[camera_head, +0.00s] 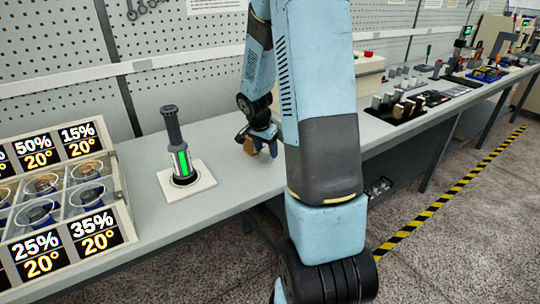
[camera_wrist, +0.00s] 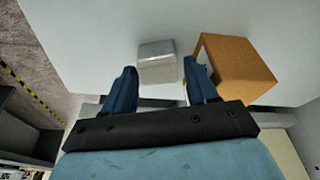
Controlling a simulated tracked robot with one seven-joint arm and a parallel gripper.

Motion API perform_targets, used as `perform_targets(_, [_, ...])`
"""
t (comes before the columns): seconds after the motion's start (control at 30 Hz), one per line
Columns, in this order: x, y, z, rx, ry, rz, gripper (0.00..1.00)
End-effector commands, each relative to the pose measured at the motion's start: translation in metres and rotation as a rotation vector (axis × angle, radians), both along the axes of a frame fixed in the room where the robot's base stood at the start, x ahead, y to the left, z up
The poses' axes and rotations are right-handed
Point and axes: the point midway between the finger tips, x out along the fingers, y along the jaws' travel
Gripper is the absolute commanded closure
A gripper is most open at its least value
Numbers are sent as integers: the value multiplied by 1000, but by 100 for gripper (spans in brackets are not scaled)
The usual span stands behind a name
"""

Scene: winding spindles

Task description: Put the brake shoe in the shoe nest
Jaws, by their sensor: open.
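My gripper (camera_head: 262,140) is low over the bench, beyond my forearm. In the wrist view its two blue fingers (camera_wrist: 160,76) are apart, with a small grey block with a shiny metallic face (camera_wrist: 157,62) between their tips. I cannot tell whether the fingers touch it. An orange-brown block (camera_wrist: 237,66) sits right beside the right finger; it also shows in the head view (camera_head: 249,146). I cannot tell for certain which block is the brake shoe. I cannot identify the shoe nest; a dark tray with several small upright pieces (camera_head: 408,108) stands farther right.
A grey cylinder with a green-lit band (camera_head: 180,150) stands on a white square plate (camera_head: 203,180) left of my gripper. A rack of cups with percentage labels (camera_head: 119,180) is at the far left. Bare bench (camera_head: 225,185) lies between cylinder and gripper. Pegboard backs the bench.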

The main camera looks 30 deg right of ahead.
Motion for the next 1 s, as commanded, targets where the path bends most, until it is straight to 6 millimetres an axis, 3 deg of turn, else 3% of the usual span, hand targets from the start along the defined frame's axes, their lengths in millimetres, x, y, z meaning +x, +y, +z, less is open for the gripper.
perform_targets(0.07, [0, 0, 0, 0, 0, 0, 46])
perform_targets(0.53, [0, 1, 0, 0, 0, 1, 91])
perform_targets(0.83, [0, 1, 6, -1, 0, 1, 92])
perform_targets(1.0, [1, 1, 29, -2, -3, 1, 92])
